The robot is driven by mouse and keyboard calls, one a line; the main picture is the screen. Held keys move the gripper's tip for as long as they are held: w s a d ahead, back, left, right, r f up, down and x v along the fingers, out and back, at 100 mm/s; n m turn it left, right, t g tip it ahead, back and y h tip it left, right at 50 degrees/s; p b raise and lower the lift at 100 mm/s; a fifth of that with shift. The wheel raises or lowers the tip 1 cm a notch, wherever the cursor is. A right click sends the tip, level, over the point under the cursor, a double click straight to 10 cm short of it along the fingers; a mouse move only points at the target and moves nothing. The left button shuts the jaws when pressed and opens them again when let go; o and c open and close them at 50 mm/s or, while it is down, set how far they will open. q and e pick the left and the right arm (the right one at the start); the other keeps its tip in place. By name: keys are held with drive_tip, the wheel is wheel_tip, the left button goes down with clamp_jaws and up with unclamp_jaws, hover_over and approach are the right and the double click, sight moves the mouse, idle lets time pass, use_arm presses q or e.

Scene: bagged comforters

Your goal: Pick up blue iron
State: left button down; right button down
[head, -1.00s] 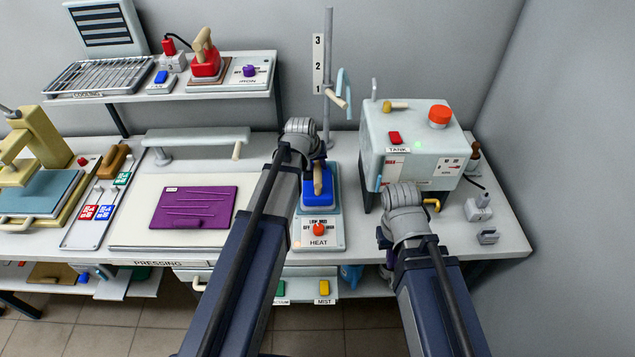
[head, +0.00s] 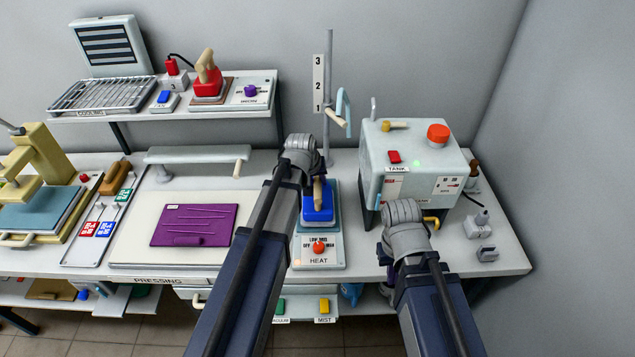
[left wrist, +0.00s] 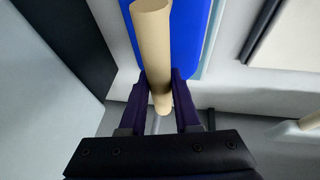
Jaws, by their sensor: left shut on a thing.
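The blue iron (head: 318,212) stands on its pale blue rest, behind the HEAT panel (head: 319,258). Its beige handle (head: 317,192) points up. My left gripper (head: 317,175) is at the handle, its fingers mostly hidden behind my arm in the head view. In the left wrist view the dark fingers (left wrist: 160,100) are shut on the beige handle (left wrist: 152,40), one on each side, with the blue body (left wrist: 188,40) behind. I cannot see a gap under the iron. My right arm ends near the TANK box (head: 415,160); its fingers are hidden.
A second, red iron (head: 207,84) stands on the upper shelf beside the cooling rack (head: 102,94). A purple cloth (head: 195,225) lies on the pressing board left of my left arm. A post with a hook (head: 328,100) rises behind the blue iron.

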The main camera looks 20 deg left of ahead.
use_arm(q)
wheel_tip(320, 180, up, 9)
drive_tip(key=p, duration=0.8)
drive_tip(key=shift+f, duration=0.25)
